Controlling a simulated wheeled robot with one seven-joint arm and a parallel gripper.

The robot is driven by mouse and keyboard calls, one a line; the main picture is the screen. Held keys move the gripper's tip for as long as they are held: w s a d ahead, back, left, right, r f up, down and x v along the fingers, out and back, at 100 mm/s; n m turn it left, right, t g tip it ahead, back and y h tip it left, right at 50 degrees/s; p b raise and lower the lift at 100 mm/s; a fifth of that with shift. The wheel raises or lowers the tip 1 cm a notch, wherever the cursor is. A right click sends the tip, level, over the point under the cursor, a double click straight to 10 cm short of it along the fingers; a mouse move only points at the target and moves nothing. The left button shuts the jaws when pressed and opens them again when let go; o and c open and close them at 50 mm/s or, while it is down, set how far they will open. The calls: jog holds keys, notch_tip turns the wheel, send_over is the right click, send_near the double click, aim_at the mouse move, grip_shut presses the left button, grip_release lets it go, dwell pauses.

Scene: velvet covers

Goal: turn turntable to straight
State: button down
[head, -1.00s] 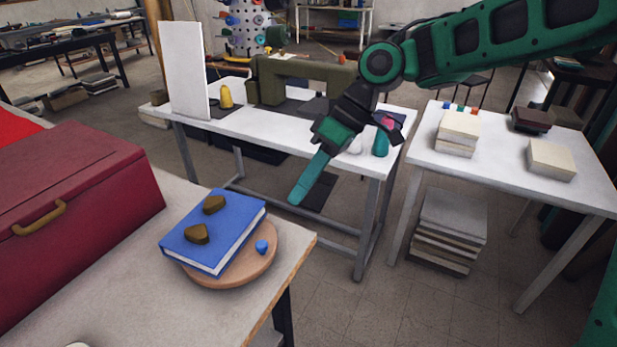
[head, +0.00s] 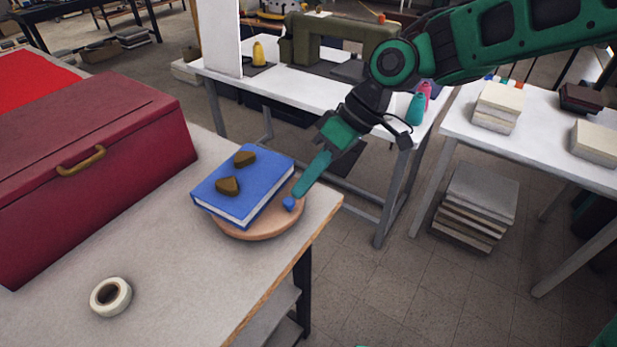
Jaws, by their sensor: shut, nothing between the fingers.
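The turntable (head: 262,231) is a round, pinkish-tan disc near the right corner of the grey-topped table. A small blue knob (head: 288,204) sits on it near its right edge. A blue book (head: 215,198) lies on the disc, set at a slant, with two brown wedge-shaped pieces (head: 228,186) on its cover. My gripper (head: 297,195) is shut and empty. Its teal tip is at the blue knob from the upper right and appears to touch or overlap it; I cannot tell whether there is contact.
A dark red case (head: 85,160) with a tan handle stands left of the turntable. A roll of white tape (head: 111,296) lies at the front left. The table edge (head: 285,272) is close on the right. A white table (head: 300,100) with a green sewing machine stands behind.

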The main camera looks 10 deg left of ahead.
jog(key=shift+s, duration=0.1)
jog(key=shift+s+a+m+t+y, duration=0.2)
jog(key=shift+s+m+t+y, duration=0.1)
jog(key=shift+s+m, duration=0.5)
